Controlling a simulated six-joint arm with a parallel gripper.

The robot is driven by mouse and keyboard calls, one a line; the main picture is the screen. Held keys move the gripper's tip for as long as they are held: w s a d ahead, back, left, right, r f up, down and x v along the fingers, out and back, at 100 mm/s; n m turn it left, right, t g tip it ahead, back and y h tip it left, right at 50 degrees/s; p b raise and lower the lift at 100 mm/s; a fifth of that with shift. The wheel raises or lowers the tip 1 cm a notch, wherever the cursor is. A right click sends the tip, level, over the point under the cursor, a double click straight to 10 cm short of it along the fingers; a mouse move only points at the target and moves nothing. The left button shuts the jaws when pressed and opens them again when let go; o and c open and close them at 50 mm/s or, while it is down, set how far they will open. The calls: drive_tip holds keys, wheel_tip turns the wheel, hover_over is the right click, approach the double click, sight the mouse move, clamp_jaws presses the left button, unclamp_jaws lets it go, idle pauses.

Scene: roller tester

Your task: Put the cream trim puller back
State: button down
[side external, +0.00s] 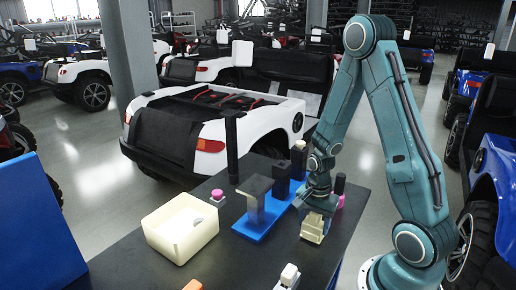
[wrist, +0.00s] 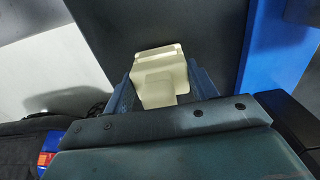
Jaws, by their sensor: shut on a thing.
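The cream trim puller (side external: 313,228) is in my gripper (side external: 317,212), held at the front right of the dark table in the side view. In the wrist view the cream trim puller (wrist: 160,78) lies between the two dark blue fingers of my gripper (wrist: 164,92), which are shut on it. A blue base (side external: 258,226) stands just left of the gripper, with dark upright blocks on it. The puller is apart from this base. Whether the puller touches the table cannot be told.
A cream open bin (side external: 181,228) stands on the left of the table (side external: 240,270), with a pink-topped button (side external: 217,196) beside it. A white-topped item (side external: 288,275) and an orange-tipped item (side external: 193,285) are at the front edge.

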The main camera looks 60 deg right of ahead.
drive_tip(key=shift+f, duration=0.25)
drive_tip(key=shift+f, duration=0.1)
drive_tip(key=shift+c, duration=2.3)
unclamp_jaws()
drive_tip(key=shift+r, duration=6.1)
